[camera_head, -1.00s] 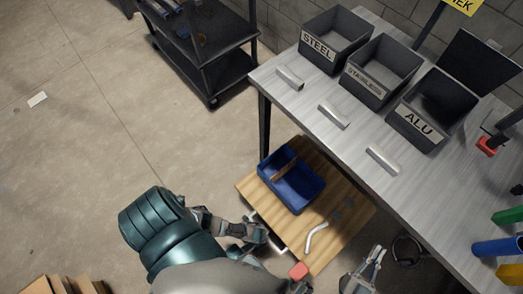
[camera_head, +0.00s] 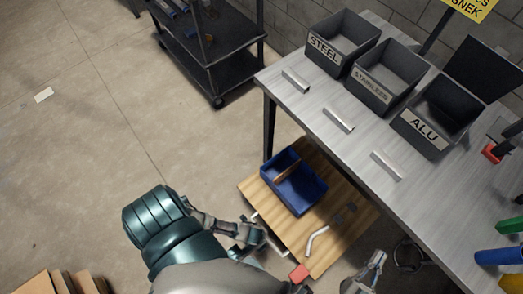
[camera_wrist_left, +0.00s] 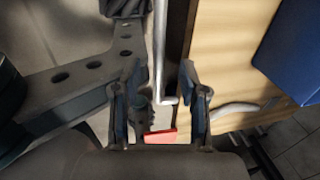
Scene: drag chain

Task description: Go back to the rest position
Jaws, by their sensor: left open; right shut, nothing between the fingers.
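My right gripper (camera_head: 377,258) is in the lower right of the head view, in front of the table. It is shut and holds nothing. My left gripper (camera_head: 270,238) is at the left edge of the wooden board and partly hard to make out there. In the left wrist view my left gripper (camera_wrist_left: 160,95) has its two fingers apart. A silver rod shows between and beyond the fingers, apparently on the board's edge, with no clear contact.
A wooden board (camera_head: 263,197) carries a blue bin (camera_head: 305,201) and a bent silver piece (camera_head: 315,239). The grey table (camera_head: 350,150) holds three dark bins marked STEEL, STAINLESS and ALU, with metal bars before them. A black cart (camera_head: 225,75) stands behind.

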